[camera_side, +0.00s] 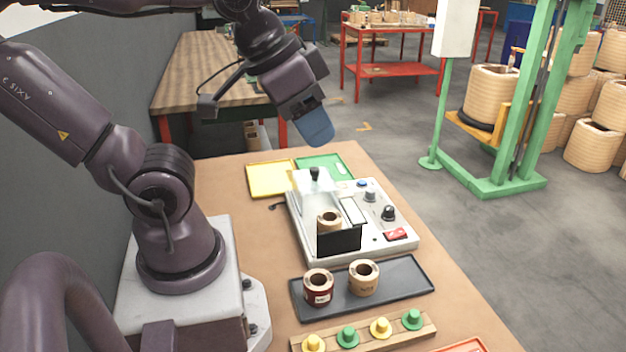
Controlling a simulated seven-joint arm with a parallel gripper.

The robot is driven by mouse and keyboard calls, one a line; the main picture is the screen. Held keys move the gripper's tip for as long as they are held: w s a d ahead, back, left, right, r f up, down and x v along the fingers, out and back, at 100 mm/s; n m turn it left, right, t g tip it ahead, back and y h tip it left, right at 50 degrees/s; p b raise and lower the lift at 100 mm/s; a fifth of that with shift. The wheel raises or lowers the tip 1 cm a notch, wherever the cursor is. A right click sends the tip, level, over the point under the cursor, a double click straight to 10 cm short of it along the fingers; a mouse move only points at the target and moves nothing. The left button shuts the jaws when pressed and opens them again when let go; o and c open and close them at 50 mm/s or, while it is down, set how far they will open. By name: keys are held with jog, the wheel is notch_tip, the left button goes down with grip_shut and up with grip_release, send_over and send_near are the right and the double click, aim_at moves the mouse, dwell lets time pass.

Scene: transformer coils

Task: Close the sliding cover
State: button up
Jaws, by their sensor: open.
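The sliding cover (311,182) is a clear box-like piece with a black knob (314,173) on top. It sits at the back part of the light grey test device (292,222). A coil (328,222) stands in the device in front of the cover, behind a dark upright plate (339,241), and looks uncovered from above. My gripper (316,128) is above and behind the device, tilted downward, with a blue fingertip showing. It is open, apart from the cover and knob, and nothing shows in it. One finger hides the other.
A dark tray (405,287) with two coils stands in front of the device. A wooden rack (397,339) with yellow and green pegs lies nearer. Yellow (270,179) and green (338,165) trays lie behind. Knobs and a red switch (396,234) are on the device's right.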

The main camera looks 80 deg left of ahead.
jog(key=shift+a, duration=0.15)
jog(key=c, duration=0.4)
jog(key=shift+w+a+f+n+g+y, duration=0.15)
jog(key=shift+w+a+f+n+g, duration=0.2)
jog(key=shift+a+f, duration=0.2)
jog(key=shift+w+a+f+n+g+y, duration=0.15)
jog(key=shift+w+a+f+n+g, duration=0.15)
jog(key=shift+a+f, duration=0.25)
grip_shut()
jog(key=n+g+h, duration=0.2)
jog(key=n+g, duration=0.3)
jog(key=n, duration=0.3)
send_over(315, 185)
jog(key=w, duration=0.5)
notch_tip(315, 185, down, 7)
jog(key=a+f+n+h, duration=0.2)
jog(key=a+f+n, duration=0.15)
jog(key=a, duration=0.85)
jog(key=shift+g, duration=0.65)
jog(key=x, duration=0.4)
jog(key=d+x, duration=0.1)
jog(key=x, duration=0.2)
jog(key=d+x, duration=0.1)
jog(key=x, duration=0.3)
jog(key=shift+s+d, duration=0.15)
jog(key=shift+s, duration=0.05)
jog(key=shift+s+d, duration=0.35)
jog(key=shift+d, duration=0.3)
